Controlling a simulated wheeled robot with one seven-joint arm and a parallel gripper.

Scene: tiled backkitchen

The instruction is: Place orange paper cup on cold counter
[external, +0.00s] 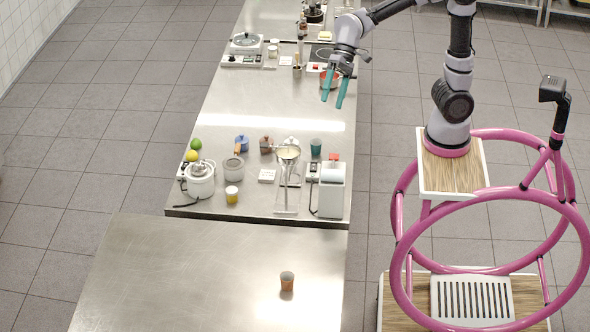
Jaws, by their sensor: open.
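A small orange-brown cup (287,281), which looks like the orange paper cup, stands upright on the near steel counter (180,285), right of its middle. My gripper (332,103) has two teal fingers, pointing down and apart with nothing between them. It is above the right side of the long steel counter (240,115), far behind the cup and not touching it. I cannot tell from this view which counter is the cold one.
On the long counter's near end are a white cooker (199,180), a yellow cup (232,194), a grey pot (233,168), a white appliance (331,190) and a stand with a pan (288,153). Its middle is clear. The near counter is bare around the cup.

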